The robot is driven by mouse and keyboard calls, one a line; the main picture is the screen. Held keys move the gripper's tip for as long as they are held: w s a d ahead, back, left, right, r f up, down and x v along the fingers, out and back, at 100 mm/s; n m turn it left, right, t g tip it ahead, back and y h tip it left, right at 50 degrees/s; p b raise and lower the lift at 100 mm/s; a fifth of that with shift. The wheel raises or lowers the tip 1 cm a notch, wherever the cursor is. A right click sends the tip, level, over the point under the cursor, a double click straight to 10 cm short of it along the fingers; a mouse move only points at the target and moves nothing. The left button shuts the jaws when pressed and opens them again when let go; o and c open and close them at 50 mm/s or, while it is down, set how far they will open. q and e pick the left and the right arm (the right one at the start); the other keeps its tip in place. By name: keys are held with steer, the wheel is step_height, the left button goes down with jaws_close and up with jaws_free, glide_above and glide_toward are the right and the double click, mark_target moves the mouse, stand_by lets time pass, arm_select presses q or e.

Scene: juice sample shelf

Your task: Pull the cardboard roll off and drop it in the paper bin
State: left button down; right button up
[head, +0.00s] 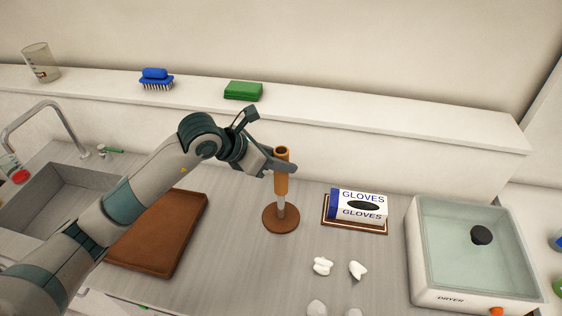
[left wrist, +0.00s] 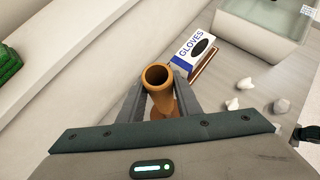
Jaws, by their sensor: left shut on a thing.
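The cardboard roll (head: 282,185) is a tan-brown upright tube. My left gripper (head: 284,167) is shut on its upper part, and the fingers flank the tube in the left wrist view (left wrist: 158,98). Below the roll, a pale post (head: 281,208) shows above a round brown base (head: 273,224) on the counter. The roll's lower end is clear of the base, with its top at or above the post's top; the open top shows in the left wrist view. I cannot tell how far the post reaches inside. I see no paper bin.
A gloves box (head: 358,204) on a brown tray stands right of the holder. A dryer basin (head: 465,250) is further right, with several white crumpled pieces (head: 322,266) in front. A brown tray (head: 165,225) and sink (head: 60,205) lie left. A ledge runs behind.

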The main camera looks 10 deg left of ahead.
mark_target(281, 152)
arm_select(q)
steer(key=shift+r+p, duration=0.6)
steer(key=shift+r, duration=0.9)
arm_select(e)
steer(key=shift+r, duration=0.7)
